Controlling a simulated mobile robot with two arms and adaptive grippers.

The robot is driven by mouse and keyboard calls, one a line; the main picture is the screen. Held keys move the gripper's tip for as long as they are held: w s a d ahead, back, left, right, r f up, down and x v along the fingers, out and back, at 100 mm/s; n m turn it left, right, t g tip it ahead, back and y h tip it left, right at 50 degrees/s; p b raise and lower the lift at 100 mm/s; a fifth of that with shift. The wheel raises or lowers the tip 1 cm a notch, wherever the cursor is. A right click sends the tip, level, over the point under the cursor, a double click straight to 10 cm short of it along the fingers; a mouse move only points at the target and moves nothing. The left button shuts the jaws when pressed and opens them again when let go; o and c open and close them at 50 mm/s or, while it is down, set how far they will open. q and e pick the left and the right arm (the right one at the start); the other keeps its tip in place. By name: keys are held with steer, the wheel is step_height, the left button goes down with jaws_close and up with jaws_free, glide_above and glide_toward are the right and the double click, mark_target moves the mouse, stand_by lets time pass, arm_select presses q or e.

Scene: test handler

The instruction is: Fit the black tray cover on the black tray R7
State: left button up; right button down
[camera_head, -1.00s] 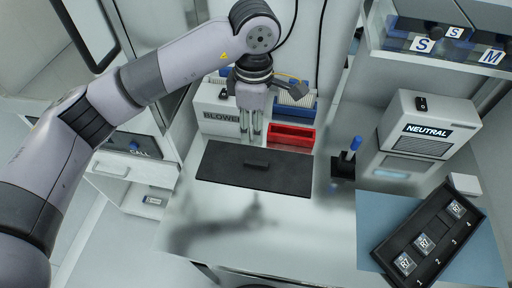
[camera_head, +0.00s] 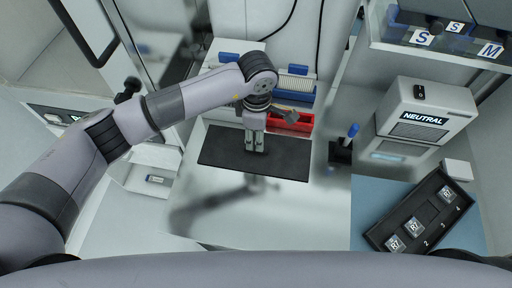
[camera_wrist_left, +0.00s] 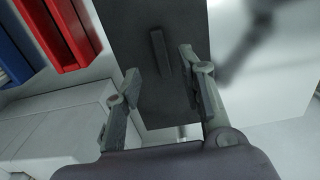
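The black tray cover (camera_head: 220,150) lies flat on the white worktop, a flat dark plate with a raised bar handle, which shows in the left wrist view (camera_wrist_left: 160,52). My left gripper (camera_head: 254,150) is above the middle of the cover and hides the handle in the head view. In the left wrist view its fingers (camera_wrist_left: 158,75) are spread apart, with the handle ahead between them and nothing held. The black tray R7 (camera_head: 421,197) lies tilted on the blue mat at the right, with chips marked R7 in some numbered slots. My right gripper is not in view.
A red bin (camera_head: 303,124) stands behind the cover. A black holder (camera_head: 340,153) with a blue-topped item stands between the cover and the mat (camera_head: 372,193). The NEUTRAL box (camera_head: 428,110) stands behind the tray. The worktop in front of the cover is clear.

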arm_select(q)
steer(key=shift+s+f+p, duration=0.1)
steer(key=shift+f+p, duration=0.15)
steer(key=shift+p, duration=0.05)
step_height(320, 180, down, 4)
steer(key=shift+a+r+p, duration=0.15)
steer(key=shift+r+p, duration=0.05)
steer(key=shift+p, duration=0.75)
steer(key=shift+f, duration=0.55)
jaws_close()
